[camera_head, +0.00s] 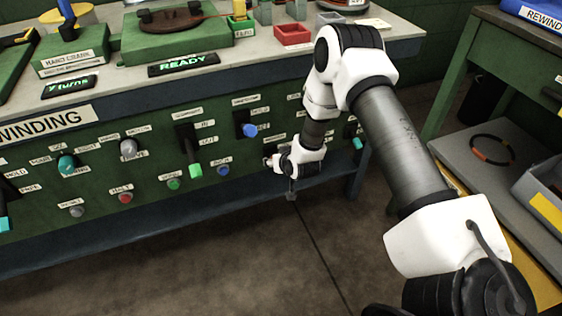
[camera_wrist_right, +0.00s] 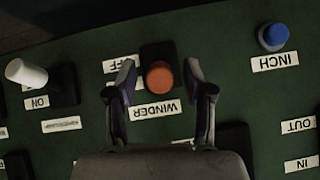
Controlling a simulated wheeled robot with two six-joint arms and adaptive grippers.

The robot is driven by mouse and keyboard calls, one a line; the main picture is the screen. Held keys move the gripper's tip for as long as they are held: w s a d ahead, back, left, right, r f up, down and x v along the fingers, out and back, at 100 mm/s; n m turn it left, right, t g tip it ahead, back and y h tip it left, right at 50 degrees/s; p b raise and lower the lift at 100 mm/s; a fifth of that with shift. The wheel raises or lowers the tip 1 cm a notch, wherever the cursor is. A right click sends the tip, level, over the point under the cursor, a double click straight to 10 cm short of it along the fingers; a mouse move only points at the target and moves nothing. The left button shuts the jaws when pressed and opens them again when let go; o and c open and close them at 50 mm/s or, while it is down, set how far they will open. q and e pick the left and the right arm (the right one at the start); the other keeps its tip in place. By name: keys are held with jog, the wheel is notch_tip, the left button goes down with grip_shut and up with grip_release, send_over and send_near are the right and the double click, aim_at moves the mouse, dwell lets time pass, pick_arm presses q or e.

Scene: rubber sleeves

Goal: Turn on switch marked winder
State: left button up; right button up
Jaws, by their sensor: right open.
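In the right wrist view, the switch marked WINDER (camera_wrist_right: 159,77) has an orange-red tip on a dark plate. Its WINDER label (camera_wrist_right: 155,110) appears upside down below the tip, and a partly covered label reading "FF" lies above. My right gripper (camera_wrist_right: 161,88) is open, with one finger on each side of the orange-red tip; I cannot tell whether either finger touches it. In the head view, my right gripper (camera_head: 272,161) is at the green control panel (camera_head: 100,135), and the arm hides the winder switch. My left gripper is not in view.
A blue INCH button (camera_wrist_right: 272,37) and a white lever (camera_wrist_right: 27,73) beside an ON label flank the switch. The panel holds several other knobs and levers, including a green lever (camera_head: 194,168). A shelf unit (camera_head: 485,120) stands at right. The floor in front is clear.

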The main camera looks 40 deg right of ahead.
jog(key=v, duration=1.1)
jog(key=shift+f, duration=0.1)
